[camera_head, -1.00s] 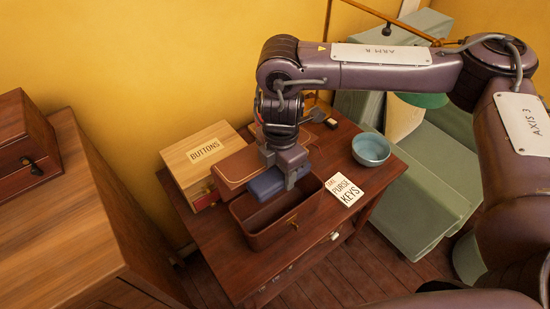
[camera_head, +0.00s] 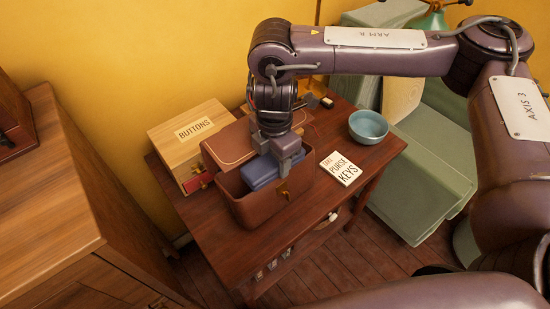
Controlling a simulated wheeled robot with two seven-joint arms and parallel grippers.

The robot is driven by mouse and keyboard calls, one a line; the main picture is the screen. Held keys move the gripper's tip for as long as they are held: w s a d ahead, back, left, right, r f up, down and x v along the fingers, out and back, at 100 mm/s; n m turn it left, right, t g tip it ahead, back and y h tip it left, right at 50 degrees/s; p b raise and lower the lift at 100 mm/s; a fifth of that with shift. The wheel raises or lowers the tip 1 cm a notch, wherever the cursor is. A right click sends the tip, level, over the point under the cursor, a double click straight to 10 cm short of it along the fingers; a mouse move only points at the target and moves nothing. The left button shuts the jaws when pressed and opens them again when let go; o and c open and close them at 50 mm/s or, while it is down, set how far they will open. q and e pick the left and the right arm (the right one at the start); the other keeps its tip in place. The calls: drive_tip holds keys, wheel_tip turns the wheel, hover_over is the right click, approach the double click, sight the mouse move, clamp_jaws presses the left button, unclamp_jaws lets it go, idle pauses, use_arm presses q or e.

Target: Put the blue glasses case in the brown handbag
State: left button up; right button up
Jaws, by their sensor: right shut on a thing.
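The brown handbag (camera_head: 250,211) stands on the small wooden table with its flap (camera_head: 229,144) raised at the back. The blue glasses case (camera_head: 259,172) is at the bag's open mouth, over the opening and partly below the level of the flap. My right gripper (camera_head: 285,163) points down and is shut on the right end of the case. I cannot tell how deep the case sits inside the bag. My left gripper is not in view.
A wooden box marked BUTTONS (camera_head: 190,132) is behind the bag at left. A PURSE KEYS card (camera_head: 340,168) and a teal bowl (camera_head: 368,127) are to the right. A wooden cabinet (camera_head: 50,215) fills the left.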

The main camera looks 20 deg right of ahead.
drive_tip(key=o, duration=0.7)
drive_tip(key=shift+s+f, duration=0.25)
drive_tip(key=shift+f, duration=0.35)
drive_tip(key=o, duration=0.5)
drive_tip(key=shift+w+a+f, duration=0.1)
drive_tip(key=shift+w+f, duration=0.05)
drive_tip(key=shift+w, duration=0.25)
drive_tip(key=shift+c, duration=0.2)
drive_tip(key=shift+o, duration=0.2)
drive_tip(key=shift+w, duration=0.1)
drive_tip(key=shift+r, duration=0.5)
wheel_tip(320, 180, up, 7)
drive_tip(key=shift+r+p, duration=0.1)
drive_tip(key=shift+p, duration=0.55)
